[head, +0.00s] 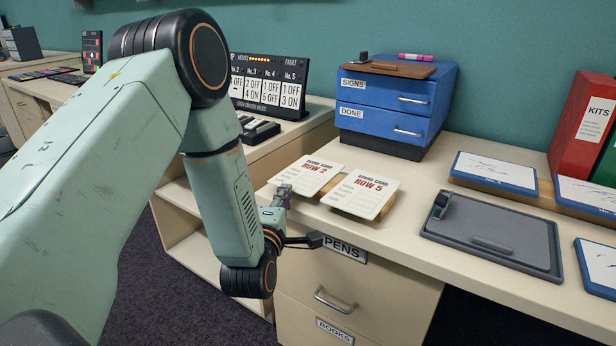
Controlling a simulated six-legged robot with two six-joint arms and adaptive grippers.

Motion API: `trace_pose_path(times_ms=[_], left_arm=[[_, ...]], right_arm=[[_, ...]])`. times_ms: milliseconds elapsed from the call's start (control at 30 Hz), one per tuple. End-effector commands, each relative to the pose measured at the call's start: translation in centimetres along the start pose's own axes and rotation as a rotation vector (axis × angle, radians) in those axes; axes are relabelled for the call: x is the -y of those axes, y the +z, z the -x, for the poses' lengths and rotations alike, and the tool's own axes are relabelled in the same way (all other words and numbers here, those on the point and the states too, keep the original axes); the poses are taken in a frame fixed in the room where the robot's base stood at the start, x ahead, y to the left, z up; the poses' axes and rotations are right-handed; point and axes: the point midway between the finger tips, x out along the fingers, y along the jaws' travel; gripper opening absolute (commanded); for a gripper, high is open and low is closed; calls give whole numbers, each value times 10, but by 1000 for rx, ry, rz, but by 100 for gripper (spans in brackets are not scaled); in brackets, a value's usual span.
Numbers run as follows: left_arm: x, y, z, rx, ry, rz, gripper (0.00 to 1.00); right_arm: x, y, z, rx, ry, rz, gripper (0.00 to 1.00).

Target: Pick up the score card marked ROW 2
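The ROW 2 score card (306,177) is a white card with red lettering near the desk's front left edge. The ROW 5 score card (362,192) lies just to its right. My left gripper (301,216) is at the desk's front edge, close to the near left corner of the ROW 2 card. Its two fingers are spread, one by the card's corner and one lower, in front of the desk edge. Nothing shows between them. I cannot tell whether the upper finger touches the card. My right gripper is not in view.
A blue drawer unit (389,106) stands behind the cards. A dark grey clipboard-like tray (490,234) lies to the right, with blue-framed boards (495,171) beyond it. A red KITS binder (583,122) stands far right. The PENS drawer (335,287) is shut below.

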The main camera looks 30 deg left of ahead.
Motion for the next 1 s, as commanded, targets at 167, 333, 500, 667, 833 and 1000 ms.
trace_pose_path(times_ms=[167, 333, 500, 667, 833, 1000], left_arm=[[0, -3, -26, 1, 3, -1, 14], [0, -2, -35, 2, 0, -1, 14], [-1, -2, -35, 2, 0, -1, 14], [-1, -2, -35, 2, 0, -1, 2], [-1, -2, -35, 2, 0, -1, 0], [-1, -2, -35, 2, 0, -1, 0]], right_arm=[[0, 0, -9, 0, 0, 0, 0], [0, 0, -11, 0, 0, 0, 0], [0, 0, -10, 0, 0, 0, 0], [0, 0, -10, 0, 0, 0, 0], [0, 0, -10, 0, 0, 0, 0], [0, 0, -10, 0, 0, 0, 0]])
